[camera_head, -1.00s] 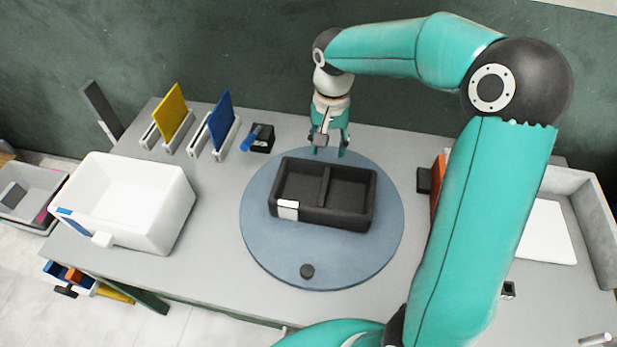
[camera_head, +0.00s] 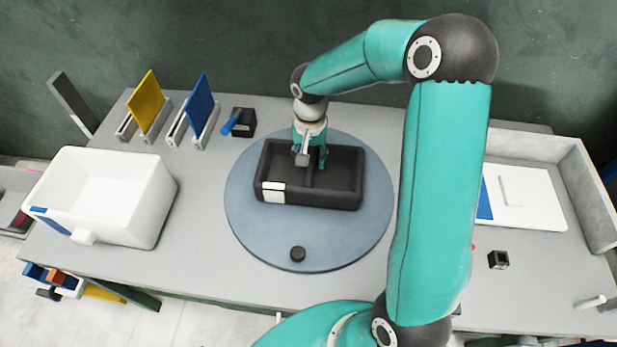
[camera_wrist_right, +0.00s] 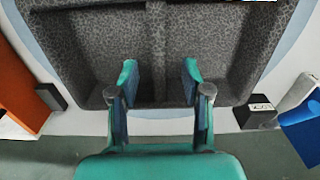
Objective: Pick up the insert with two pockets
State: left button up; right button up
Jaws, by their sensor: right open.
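The black foam insert with two pockets (camera_head: 334,193) lies on the round blue-grey turntable (camera_head: 250,235), with a white label on its front left corner. It also shows in the right wrist view (camera_wrist_right: 105,48), with the divider wall between its pockets running away from the gripper. My right gripper (camera_head: 310,160) is over the insert's back edge near the divider. In the right wrist view its two fingers (camera_wrist_right: 160,82) are apart, one on each side of the divider's line, with nothing gripped. Whether they touch the insert is unclear. My left gripper is not in view.
A white bin (camera_head: 160,200) stands at the left of the table. Yellow (camera_head: 147,100) and blue (camera_head: 201,103) panels stand in holders behind it. A small black block with a blue handle (camera_head: 242,122) sits left of the turntable. A white tray (camera_head: 535,195) is at the right.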

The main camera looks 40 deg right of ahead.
aim_at(310, 166)
notch_tip(310, 166, down, 4)
jog(key=shift+d+f+b, duration=0.1)
jog(key=shift+b, duration=0.75)
grip_shut()
